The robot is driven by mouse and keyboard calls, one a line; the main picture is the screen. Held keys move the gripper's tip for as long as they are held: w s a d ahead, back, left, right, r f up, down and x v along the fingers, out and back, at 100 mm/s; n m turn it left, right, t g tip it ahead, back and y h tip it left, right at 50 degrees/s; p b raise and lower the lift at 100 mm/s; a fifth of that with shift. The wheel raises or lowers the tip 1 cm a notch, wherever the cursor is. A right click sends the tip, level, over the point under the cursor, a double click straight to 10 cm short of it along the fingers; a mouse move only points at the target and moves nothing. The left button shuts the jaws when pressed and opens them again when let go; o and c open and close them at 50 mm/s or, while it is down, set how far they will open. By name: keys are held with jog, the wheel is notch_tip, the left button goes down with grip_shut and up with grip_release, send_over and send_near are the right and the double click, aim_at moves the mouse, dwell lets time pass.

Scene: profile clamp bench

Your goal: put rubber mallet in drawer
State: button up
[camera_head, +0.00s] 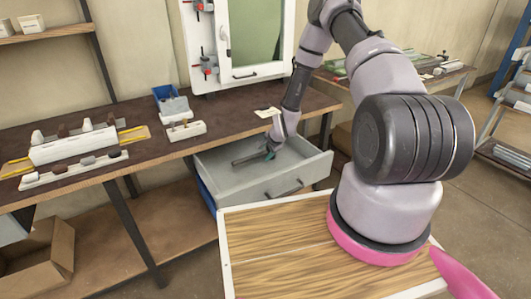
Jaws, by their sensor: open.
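The grey drawer (262,190) is pulled out from under the bench, with its dark handle on the front face. A dark, elongated thing (247,159), which looks like the rubber mallet, lies inside it near the left side. My gripper (268,154) points down into the drawer at the right end of this dark thing. The gripper is open, small in view, and its fingers are partly hidden. I cannot tell if it touches the dark thing.
The brown bench (150,158) holds white racks (75,146) with small parts and a blue bin (165,92). A white-framed cabinet (240,45) stands behind. A wooden-topped surface (275,250) is close in front of the drawer. A cardboard box (42,255) sits at lower left.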

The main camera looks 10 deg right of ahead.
jog(key=s+d+r+n+h, duration=0.15)
jog(key=s+r, duration=0.25)
jog(key=r, duration=0.9)
jog(key=s+d+r+n, duration=0.2)
jog(key=s+r, duration=0.2)
jog(key=r, duration=0.9)
jog(key=s+d+r+n, duration=0.15)
jog(key=s+r, duration=0.35)
jog(key=r, duration=0.8)
jog(key=s+a+r+n, duration=0.1)
jog(key=s+r+n, duration=0.1)
jog(key=s+r, duration=0.6)
jog(key=s+a+r+n+y, duration=0.1)
jog(key=s+r+n, duration=0.2)
jog(key=s+r, duration=0.5)
jog(key=s, duration=0.5)
jog(key=shift+s+t, duration=0.2)
jog(key=shift+t, duration=0.2)
